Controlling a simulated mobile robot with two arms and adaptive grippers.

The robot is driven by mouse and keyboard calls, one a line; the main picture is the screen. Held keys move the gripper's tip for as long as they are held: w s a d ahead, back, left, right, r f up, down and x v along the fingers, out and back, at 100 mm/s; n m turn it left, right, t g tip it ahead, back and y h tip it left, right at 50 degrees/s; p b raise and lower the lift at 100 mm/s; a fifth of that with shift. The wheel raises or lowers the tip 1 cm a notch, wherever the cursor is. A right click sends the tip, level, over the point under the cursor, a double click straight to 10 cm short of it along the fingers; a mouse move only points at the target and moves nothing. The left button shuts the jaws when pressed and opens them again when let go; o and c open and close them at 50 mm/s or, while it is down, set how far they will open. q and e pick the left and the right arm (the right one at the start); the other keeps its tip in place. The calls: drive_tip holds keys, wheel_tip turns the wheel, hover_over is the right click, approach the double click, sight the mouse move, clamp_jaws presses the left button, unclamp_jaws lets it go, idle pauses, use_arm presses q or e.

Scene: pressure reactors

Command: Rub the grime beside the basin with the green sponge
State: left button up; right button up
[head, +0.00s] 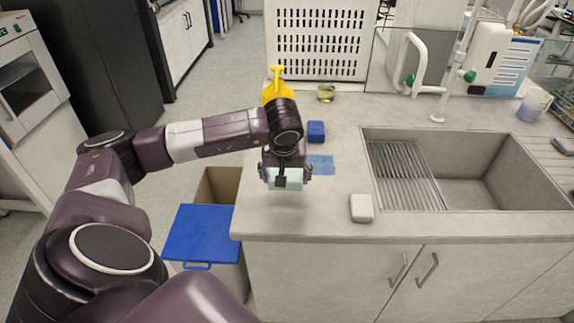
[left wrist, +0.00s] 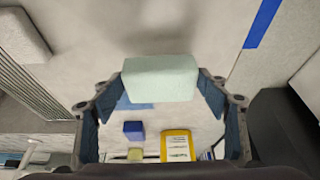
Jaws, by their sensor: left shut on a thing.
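My left gripper (head: 286,174) is shut on the pale green sponge (head: 285,184), above the counter left of the basin (head: 490,170). The sponge (left wrist: 160,79) also shows between the two fingers in the left wrist view. It looks held a little above the surface, though the exact gap is hard to tell. A flat blue patch (head: 321,164), seemingly the grime, lies on the counter just right of and behind the gripper, partly hidden by it. In the left wrist view the sponge covers part of this patch (left wrist: 136,104). My right gripper is not in view.
A blue block (head: 316,131) sits behind the patch. A blue-lidded bin (head: 199,233) stands left of the counter (head: 300,222).

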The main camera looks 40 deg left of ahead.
use_arm(q)
drive_tip(key=r, duration=0.1)
drive_tip(key=r+p, duration=0.1)
drive_tip(key=shift+s+a+r, duration=0.1)
drive_tip(key=shift+a+r, duration=0.1)
drive_tip(key=shift+r, duration=0.15)
drive_tip(key=shift+d+r+p, duration=0.1)
drive_tip(key=shift+r+p, duration=0.3)
drive_tip(key=shift+r, duration=0.15)
